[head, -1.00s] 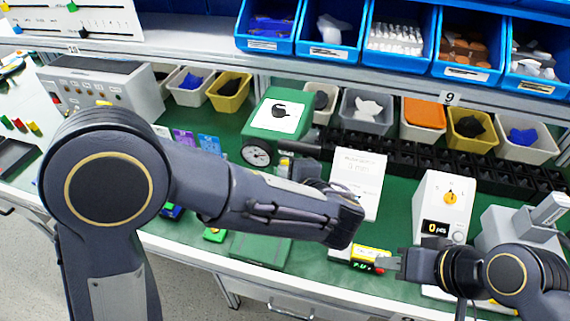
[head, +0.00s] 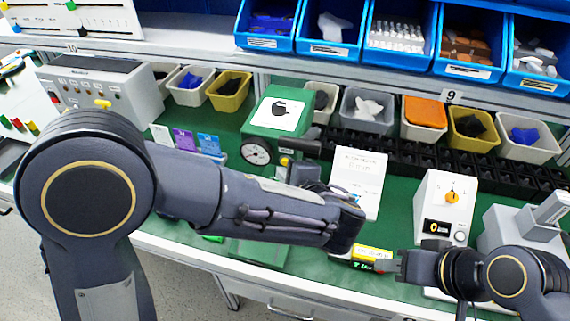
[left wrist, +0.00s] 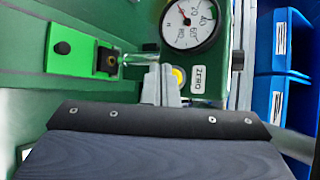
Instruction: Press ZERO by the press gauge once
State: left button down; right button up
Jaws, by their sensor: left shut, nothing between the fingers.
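The green press (head: 277,112) stands mid-table with its round white gauge (head: 257,151). The gauge also shows at the top of the left wrist view (left wrist: 188,24). Below it are a yellow button (left wrist: 178,77) and a white label reading ZERO (left wrist: 198,80). My left gripper (left wrist: 163,82) is shut and empty, its tips just left of the button and partly overlapping it in the picture; I cannot tell whether they touch it. My right gripper (head: 385,265) is at the lower right, beside a small yellow device with a green display (head: 369,256); its jaw gap is unclear.
A white box with an orange knob (head: 452,196) and a white panel (head: 358,180) stand right of the press. Small bins (head: 368,108) line the back under a shelf of blue bins (head: 398,38). My left forearm hides part of the table front.

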pick_arm(q)
jog(key=shift+s, duration=0.1)
jog(key=s, duration=0.1)
jog(key=s+a+b, duration=0.1)
jog(key=s, duration=0.2)
jog(key=shift+s+a+b, duration=0.3)
jog(key=shift+s+b, duration=0.05)
dwell(0.8)
jog(key=s+a+f+n+g, duration=0.1)
jog(key=s+a+n+g, duration=0.15)
jog(key=a, duration=0.55)
jog(key=s+a+f+n+g, duration=0.1)
jog(key=a+n+g, duration=0.3)
jog(key=a, duration=0.4)
jog(key=s+a+f+n+h, duration=0.1)
jog(key=s+a+n+h, duration=0.4)
jog(key=s+n+h, duration=0.3)
jog(key=s+n, duration=0.4)
jog(key=shift+n+h, duration=0.3)
jog(key=shift+n, duration=0.05)
